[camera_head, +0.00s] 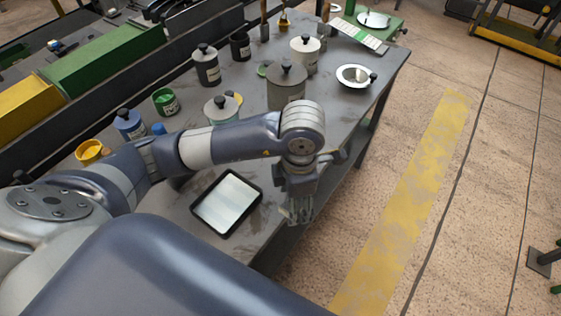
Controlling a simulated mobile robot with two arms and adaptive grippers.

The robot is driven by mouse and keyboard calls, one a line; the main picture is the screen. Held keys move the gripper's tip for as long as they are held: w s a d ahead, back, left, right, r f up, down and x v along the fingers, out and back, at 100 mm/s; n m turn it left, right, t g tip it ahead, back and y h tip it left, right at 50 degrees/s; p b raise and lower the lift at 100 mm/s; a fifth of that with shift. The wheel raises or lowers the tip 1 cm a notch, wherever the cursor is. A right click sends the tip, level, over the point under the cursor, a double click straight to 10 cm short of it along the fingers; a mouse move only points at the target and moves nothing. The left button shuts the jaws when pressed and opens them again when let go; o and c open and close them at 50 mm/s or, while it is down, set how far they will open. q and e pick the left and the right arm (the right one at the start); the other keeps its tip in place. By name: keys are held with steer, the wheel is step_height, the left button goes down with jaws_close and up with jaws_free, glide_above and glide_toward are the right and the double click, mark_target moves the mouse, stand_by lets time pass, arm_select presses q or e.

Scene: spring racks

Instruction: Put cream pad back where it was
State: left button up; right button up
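A pale rectangular pad or panel (229,203) lies in a black-rimmed tray (258,203) near the front edge of the grey table. It looks whitish, and I cannot tell whether it is the cream pad. My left arm crosses the table from the left. My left gripper (299,213) points down to the right of the tray, around the table's front edge and apart from the tray. Its fingertips are small, and I cannot tell whether they are open or hold anything. My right gripper is not in view.
Several lidded canisters, including a large grey one (287,88), stand on the table (330,98) behind my arm. Yellow (91,151) and green (165,101) cups stand left, a white dish (353,76) right. Open floor (440,190) lies beyond the table's right edge.

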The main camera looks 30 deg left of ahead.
arm_select(q)
steer(key=w+a+p, duration=0.1)
steer(key=w+a, duration=0.2)
steer(key=w, duration=0.1)
steer(key=w+a+f+p, duration=0.1)
steer(key=w+a+p, duration=0.1)
steer(key=w+a, duration=0.1)
steer(key=w+a+p, duration=0.1)
steer(key=w+a, duration=0.3)
steer(key=w, duration=0.1)
steer(key=shift+w+f+p, duration=0.1)
steer(key=shift+f+p, duration=0.05)
steer(key=shift+p, duration=0.2)
steer(key=shift+f, duration=0.1)
step_height(320, 180, down, 3)
steer(key=shift+r+p, duration=0.15)
steer(key=shift+p, duration=0.75)
steer(key=shift+f, duration=0.35)
steer(key=shift+f, duration=0.15)
steer(key=o, duration=1)
steer(key=shift+c, duration=0.2)
